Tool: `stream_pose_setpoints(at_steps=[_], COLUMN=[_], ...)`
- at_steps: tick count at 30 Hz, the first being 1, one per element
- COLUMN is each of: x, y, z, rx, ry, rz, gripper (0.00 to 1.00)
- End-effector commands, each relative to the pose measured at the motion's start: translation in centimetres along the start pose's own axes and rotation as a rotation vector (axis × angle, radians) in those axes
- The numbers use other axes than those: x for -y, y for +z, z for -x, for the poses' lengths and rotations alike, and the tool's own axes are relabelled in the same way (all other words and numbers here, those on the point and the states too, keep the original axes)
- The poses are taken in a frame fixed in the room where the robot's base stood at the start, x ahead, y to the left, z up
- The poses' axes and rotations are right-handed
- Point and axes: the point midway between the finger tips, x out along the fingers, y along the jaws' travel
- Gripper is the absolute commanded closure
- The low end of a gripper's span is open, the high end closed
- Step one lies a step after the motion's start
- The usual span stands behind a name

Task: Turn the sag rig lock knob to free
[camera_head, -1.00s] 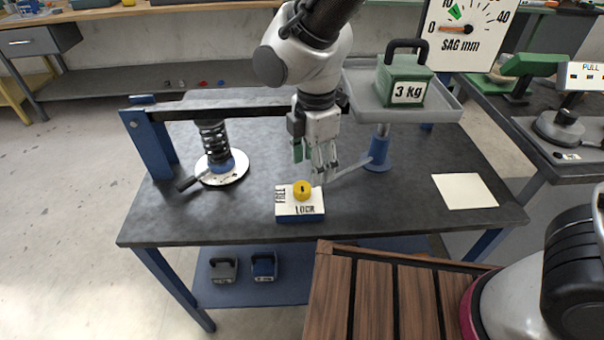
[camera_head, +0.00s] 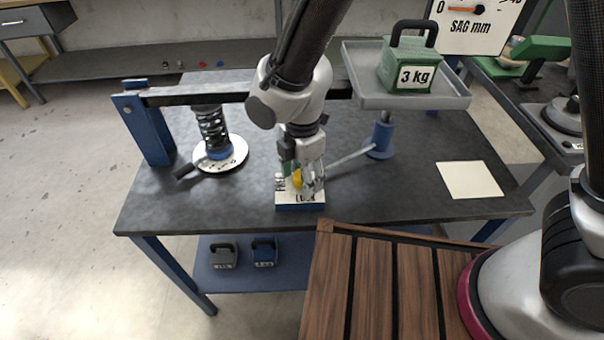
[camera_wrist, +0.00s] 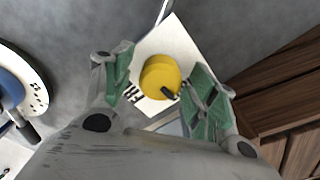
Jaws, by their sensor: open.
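The yellow lock knob (camera_head: 297,179) sits on a white plate on a blue base (camera_head: 300,206) at the front middle of the table. The plate is marked FREE at its left side and LOCK along its front, both partly hidden by my gripper. My gripper (camera_head: 304,187) is pointing down at the knob. In the wrist view the knob (camera_wrist: 160,77) lies between the two green-padded fingers (camera_wrist: 160,84), with a gap on the left side and little on the right. A dark mark on the knob points to the lower right there. The gripper is open and holds nothing.
A tray (camera_head: 455,98) with a green 3 kg weight (camera_head: 410,68) stands right of my arm. A coil spring (camera_head: 211,128) on a round white base is at left under a dark beam (camera_head: 185,96). A pale sheet (camera_head: 469,180) lies on the right tabletop.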

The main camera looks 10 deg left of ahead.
Motion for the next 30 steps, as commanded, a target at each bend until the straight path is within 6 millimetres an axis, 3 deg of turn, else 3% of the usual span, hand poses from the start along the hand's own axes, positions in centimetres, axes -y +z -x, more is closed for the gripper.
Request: stream_pose_setpoints(at_steps=[3,9,11,22,30], x=[0.00,-0.01,-0.01,-0.03,-0.06], y=[0.00,0.00,0.00,0.00,0.00], z=[0.02,0.04,0.04,0.06,0.07], rx=[0.000,0.000,0.000,0.000,0.000], ry=[0.000,0.000,0.000,0.000,0.001], rz=[0.000,0.000,0.000,-0.050,-0.225], gripper=[0.44,0.80,0.87,0.87,0.87])
